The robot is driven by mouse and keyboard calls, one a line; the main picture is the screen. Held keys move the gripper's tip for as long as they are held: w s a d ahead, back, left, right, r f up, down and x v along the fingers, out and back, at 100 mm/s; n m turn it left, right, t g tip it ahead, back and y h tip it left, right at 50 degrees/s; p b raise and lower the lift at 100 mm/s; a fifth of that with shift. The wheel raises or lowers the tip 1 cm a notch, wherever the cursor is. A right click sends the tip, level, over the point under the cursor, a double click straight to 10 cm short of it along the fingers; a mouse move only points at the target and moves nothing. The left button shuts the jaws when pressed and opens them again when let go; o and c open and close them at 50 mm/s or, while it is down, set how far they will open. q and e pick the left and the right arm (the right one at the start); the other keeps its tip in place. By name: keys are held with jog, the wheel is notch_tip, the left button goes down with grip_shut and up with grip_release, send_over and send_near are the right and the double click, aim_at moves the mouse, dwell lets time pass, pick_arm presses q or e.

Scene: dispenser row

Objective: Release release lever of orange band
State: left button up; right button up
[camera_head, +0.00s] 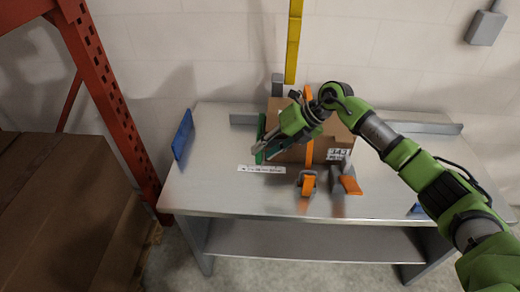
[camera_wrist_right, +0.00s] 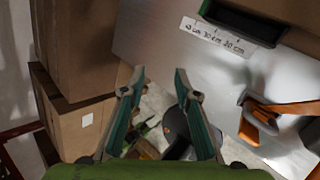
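The orange band (camera_head: 309,152) runs down the front of a cardboard box (camera_head: 290,154) on the metal table. Its orange lever in a grey mount (camera_head: 307,184) sits at the table's front, below the band. An orange lever also shows at the right of the right wrist view (camera_wrist_right: 262,118). My right gripper (camera_head: 262,150) hangs in front of the box's left part, up and left of the lever. In the right wrist view its two fingers (camera_wrist_right: 157,92) are apart with nothing between them. It is not touching the lever. My left gripper is not in view.
A second orange piece on a grey mount (camera_head: 349,184) stands just right of the lever. A white ruler label (camera_head: 261,169) lies on the table (camera_head: 215,190). A blue panel (camera_head: 182,135) stands at the table's left end. A red rack (camera_head: 105,85) and cartons (camera_head: 60,215) are at left.

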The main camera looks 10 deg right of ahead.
jog(key=shift+s+a+r+y, duration=0.15)
jog(key=shift+a+y, duration=0.25)
jog(key=shift+a, duration=0.6)
jog(key=shift+r, duration=0.1)
